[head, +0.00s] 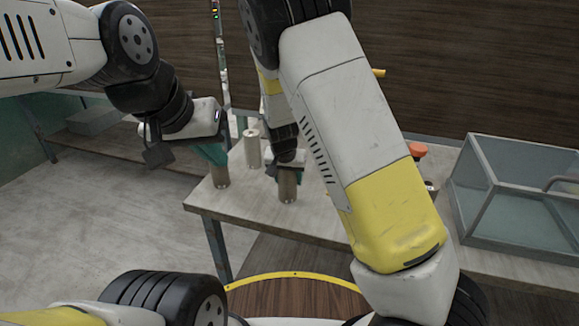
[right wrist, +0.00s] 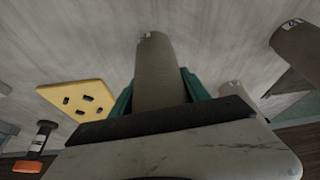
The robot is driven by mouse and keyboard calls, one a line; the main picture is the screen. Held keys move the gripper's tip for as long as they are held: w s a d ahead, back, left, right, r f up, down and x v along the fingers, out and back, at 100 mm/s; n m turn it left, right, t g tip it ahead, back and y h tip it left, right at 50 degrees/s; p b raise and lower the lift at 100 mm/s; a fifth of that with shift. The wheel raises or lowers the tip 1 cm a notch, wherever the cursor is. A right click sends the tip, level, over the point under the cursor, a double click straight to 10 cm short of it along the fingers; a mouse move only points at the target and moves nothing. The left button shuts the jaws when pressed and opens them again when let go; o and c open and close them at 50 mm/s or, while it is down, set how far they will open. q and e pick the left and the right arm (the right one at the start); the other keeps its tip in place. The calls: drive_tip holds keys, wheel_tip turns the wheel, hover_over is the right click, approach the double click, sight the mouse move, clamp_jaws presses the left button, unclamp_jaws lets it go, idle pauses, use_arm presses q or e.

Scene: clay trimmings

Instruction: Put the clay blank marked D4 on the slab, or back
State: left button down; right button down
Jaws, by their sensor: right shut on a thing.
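My right gripper (head: 286,165) is shut on a grey-brown clay cylinder (head: 288,187), which stands upright at the table's front. In the right wrist view this cylinder (right wrist: 158,75) sits between the teal fingers of the right gripper (right wrist: 158,92). A small pale mark shows on its end, too small to read. A second cylinder (head: 219,176) stands under my left gripper (head: 212,152), whose teal finger is close to its top; whether they touch is unclear. A paler cylinder (head: 252,150) stands behind. Which one is D4 cannot be read. I cannot make out the slab for certain.
A worktable (head: 330,222) carries the cylinders. A glass tank (head: 520,195) stands at the right. The right wrist view shows a yellow plate with holes (right wrist: 75,92) and an orange-ended tool (right wrist: 30,164). Two other cylinders (right wrist: 300,48) are at its right. My right arm hides mid-table.

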drive_tip(key=c, duration=0.5)
unclamp_jaws()
drive_tip(key=shift+f, duration=0.15)
drive_tip(key=d+v, duration=0.1)
drive_tip(key=v, duration=1.1)
drive_tip(key=shift+s+d+r+n+t+y, duration=0.3)
drive_tip(key=shift+s+d+r+n+y, duration=0.15)
drive_tip(key=shift+s+d+r, duration=2.8)
drive_tip(key=shift+s+d+r+n+t+y, duration=0.45)
drive_tip(key=shift+s+d+r, duration=1.5)
drive_tip(key=shift+s, duration=2.45)
drive_tip(key=shift+s+d+r+n+t+y, duration=0.15)
drive_tip(key=shift+s+d+r+n+y, duration=0.25)
drive_tip(key=shift+s+d+r, duration=2.45)
drive_tip(key=shift+s+d+f, duration=0.15)
drive_tip(key=shift+s+f, duration=0.5)
drive_tip(key=shift+s, duration=0.35)
